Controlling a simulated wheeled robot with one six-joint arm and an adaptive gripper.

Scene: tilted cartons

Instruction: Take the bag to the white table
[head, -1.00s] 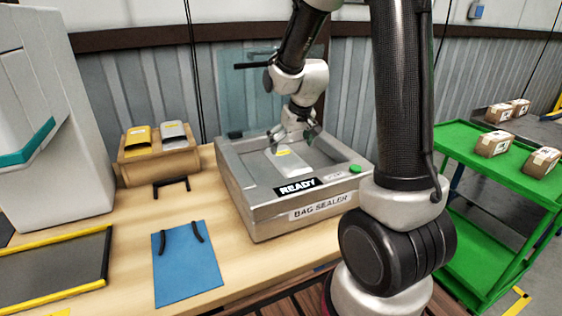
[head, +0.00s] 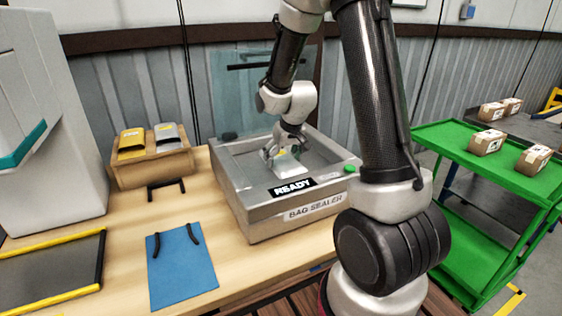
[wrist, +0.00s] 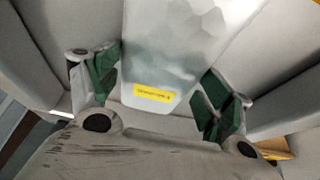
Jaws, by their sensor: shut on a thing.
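The bag (wrist: 175,50) is pale and cloudy with a small yellow label; the wrist view shows it between my two green-padded fingers. My gripper (wrist: 160,90) is shut on the bag near its labelled end. In the head view my gripper (head: 283,152) is down inside the open bag sealer (head: 300,212), and only a small part of the bag (head: 287,164) shows under it. The sealer is a grey metal box with a "READY" sign and a green button. I cannot make out a white table in either view.
The sealer stands on a wooden workbench (head: 120,218) with its clear lid (head: 235,95) raised behind my gripper. A blue sheet (head: 182,268) and a wooden holder (head: 150,169) are to the left. A green cart (head: 470,150) with small cartons is at the right.

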